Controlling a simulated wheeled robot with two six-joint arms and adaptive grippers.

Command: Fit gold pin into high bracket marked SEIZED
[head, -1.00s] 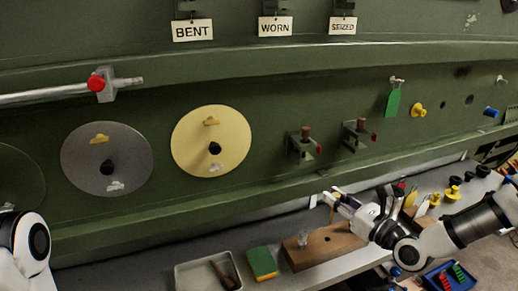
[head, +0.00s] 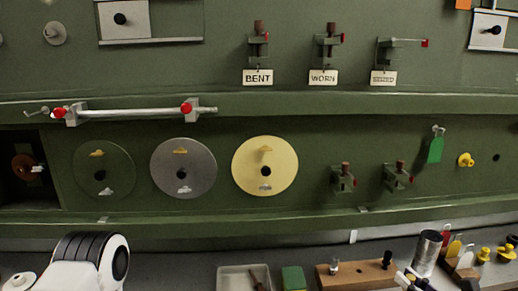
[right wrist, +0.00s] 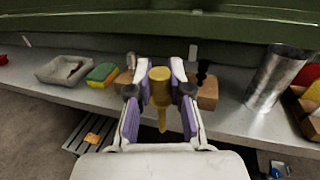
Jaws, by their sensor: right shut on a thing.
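The high bracket marked SEIZED (head: 397,52) is on the upper green panel at the right in the head view, above its white label (head: 383,78). It has a red tip at its right end, and no upright pin shows in it. My right gripper (right wrist: 160,82) is shut on a gold pin (right wrist: 160,74), held head up with the narrow shank pointing down. In the head view, only part of the right gripper (head: 408,281) shows at the bottom edge. My left arm shows at the lower left, but its gripper is out of view.
Brackets marked BENT (head: 258,48) and WORN (head: 327,48) hold brown pins to the left. A green ledge (head: 300,103) runs below. The bench carries a grey tray (head: 232,278), a green-yellow sponge (head: 293,279), a wooden block (head: 350,275) and a metal cylinder (head: 428,250).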

